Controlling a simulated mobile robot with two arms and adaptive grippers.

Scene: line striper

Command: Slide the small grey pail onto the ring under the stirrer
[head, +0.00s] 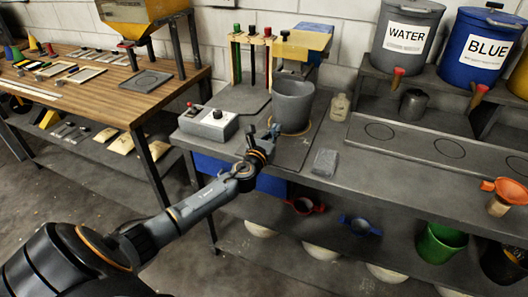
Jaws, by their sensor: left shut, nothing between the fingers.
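The small grey pail (292,108) stands upright on the grey base plate (293,158) of the stirrer. The stirrer's yellow and blue head (304,40) is above and behind the pail. A thin light rim of the ring shows around the pail's foot; the rest of the ring is hidden, so I cannot tell whether the pail is centred. My left gripper (270,133) is shut and empty, low at the pail's front left. It looks very close to the pail; I cannot tell whether they touch. My right gripper is out of view.
A control box (208,122) stands left of the pail. A grey block (325,161) and a small bottle (339,107) are to its right. A wooden bench (130,100) is at left.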

